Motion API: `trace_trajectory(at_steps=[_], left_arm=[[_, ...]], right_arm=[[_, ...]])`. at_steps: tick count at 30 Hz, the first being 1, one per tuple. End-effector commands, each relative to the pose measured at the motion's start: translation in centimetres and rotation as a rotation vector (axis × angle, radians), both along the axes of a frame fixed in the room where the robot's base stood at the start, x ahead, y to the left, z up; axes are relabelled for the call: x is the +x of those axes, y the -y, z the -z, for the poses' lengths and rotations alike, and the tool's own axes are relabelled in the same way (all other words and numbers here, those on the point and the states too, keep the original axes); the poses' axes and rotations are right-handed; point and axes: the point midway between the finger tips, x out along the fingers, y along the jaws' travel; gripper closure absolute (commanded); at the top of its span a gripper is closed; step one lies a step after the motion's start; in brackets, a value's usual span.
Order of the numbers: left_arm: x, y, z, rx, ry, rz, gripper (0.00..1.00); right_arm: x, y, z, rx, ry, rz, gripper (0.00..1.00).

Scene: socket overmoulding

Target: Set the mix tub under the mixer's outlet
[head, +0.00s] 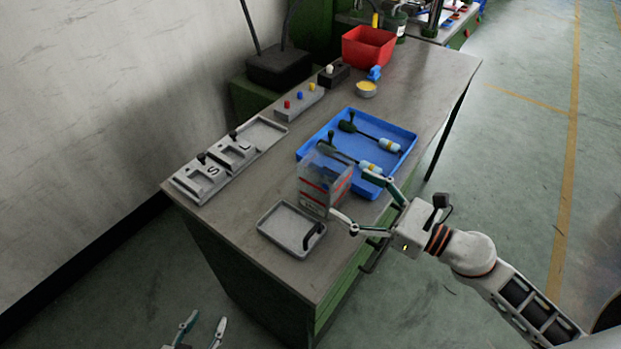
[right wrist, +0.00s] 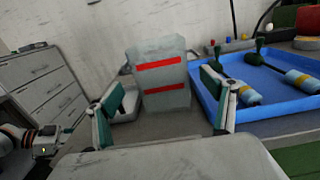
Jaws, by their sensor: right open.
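A translucent grey box with two red bands (head: 318,186) stands upright near the table's front edge, between the small grey tray and the blue tray. It also stands upright in the right wrist view (right wrist: 160,78). My right gripper (head: 351,195) is open, with its fingers pointing at this box from the right; whether they touch it I cannot tell. A small bowl with yellow contents (head: 366,90) sits farther back on the table. Which of these is the mix tub, and which thing is the mixer, I cannot tell for sure. My left gripper (head: 206,320) is open and empty, low at the left.
The small grey tray (head: 272,234) holds a black item. The table's middle strip is clear.

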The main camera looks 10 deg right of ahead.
Motion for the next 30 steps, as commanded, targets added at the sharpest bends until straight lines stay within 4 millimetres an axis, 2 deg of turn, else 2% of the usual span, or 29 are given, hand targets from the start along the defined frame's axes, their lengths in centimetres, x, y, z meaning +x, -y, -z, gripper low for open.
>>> trace_trajectory(at_steps=[11,19,29,30], left_arm=[[-0.2,0.5,-1.3,-0.011,-0.002,-0.002,0.60],[0.0,0.4,-2.5,-0.009,0.003,-0.002,0.60],[0.2,0.3,-2.8,-0.007,0.008,-0.002,0.60],[0.2,0.3,-2.8,-0.007,0.008,-0.002,0.60]], right_arm=[[2.4,-2.3,-0.3,0.000,0.003,0.000,0.17],[5.2,-4.8,-0.2,0.000,0.003,0.001,0.17],[5.6,-5.4,0.1,-0.002,0.001,0.000,0.17],[5.6,-5.4,0.1,-0.001,0.000,0.000,0.22]])
